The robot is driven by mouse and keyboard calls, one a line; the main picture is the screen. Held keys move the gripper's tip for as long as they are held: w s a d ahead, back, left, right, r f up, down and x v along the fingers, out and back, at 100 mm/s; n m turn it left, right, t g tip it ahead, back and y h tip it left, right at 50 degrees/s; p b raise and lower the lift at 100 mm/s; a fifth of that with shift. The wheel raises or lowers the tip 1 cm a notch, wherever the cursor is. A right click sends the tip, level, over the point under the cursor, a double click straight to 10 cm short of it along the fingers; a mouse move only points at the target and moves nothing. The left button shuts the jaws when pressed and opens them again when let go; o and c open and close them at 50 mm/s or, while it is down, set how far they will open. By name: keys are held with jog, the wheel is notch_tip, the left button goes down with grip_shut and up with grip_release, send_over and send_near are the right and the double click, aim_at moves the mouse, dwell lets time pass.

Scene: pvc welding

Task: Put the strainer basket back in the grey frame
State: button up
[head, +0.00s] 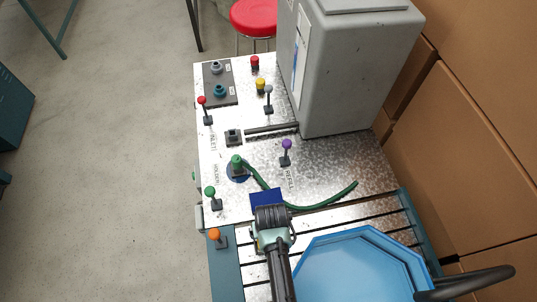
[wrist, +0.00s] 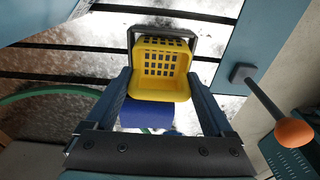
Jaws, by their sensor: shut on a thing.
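The yellow strainer basket (wrist: 160,88) is between my gripper's fingers in the wrist view, with its open side and lattice wall facing the camera. My gripper (wrist: 158,80) is shut on it. In the head view my gripper (head: 264,238) is over the near part of the bench, and only a sliver of yellow shows beside it. The grey frame (wrist: 162,30) shows just behind the basket's top edge in the wrist view. The basket hides its lower part. I cannot tell whether they touch or how deep the basket sits. The frame is not distinguishable in the head view.
A blue flat piece (head: 266,199) lies beyond my gripper. A green hose (head: 325,203) curves to the right. An orange-knobbed lever (head: 214,236) stands left, and a blue octagonal tray (head: 350,235) is near right. A large grey box (head: 350,70) fills the back right.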

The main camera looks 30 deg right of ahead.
jog(key=shift+f, duration=0.1)
jog(key=o, duration=1.4)
jog(key=shift+c, duration=0.2)
notch_tip(320, 180, up, 12)
jog(key=s, duration=0.1)
jog(key=w+d+r+n+t+h, duration=0.15)
jog(key=w+r+t, duration=0.55)
jog(key=w+r, duration=0.8)
jog(key=w+a+r+t, duration=0.1)
jog(key=w+r+t, duration=0.2)
jog(key=r, duration=0.6)
jog(key=w+a+r+t, duration=0.2)
jog(key=r, duration=0.7)
jog(key=s+a+r+n+t, duration=0.1)
jog(key=a+r+t, duration=0.25)
jog(key=r, duration=0.85)
jog(key=s+a+r+t, duration=0.2)
jog(key=r+t, duration=0.3)
jog(key=r, duration=0.7)
jog(key=s+a+r+t, duration=0.2)
jog(key=s+r, duration=0.3)
jog(key=r, duration=0.2)
jog(key=s+a+r+t+y, duration=0.1)
jog(key=s+r+t, duration=0.2)
jog(key=s+r, duration=0.2)
jog(key=shift+s+a+r+n, duration=0.2)
jog(key=shift+a+r+n, duration=0.2)
jog(key=shift+r, duration=0.45)
jog(key=shift+t+y, duration=0.25)
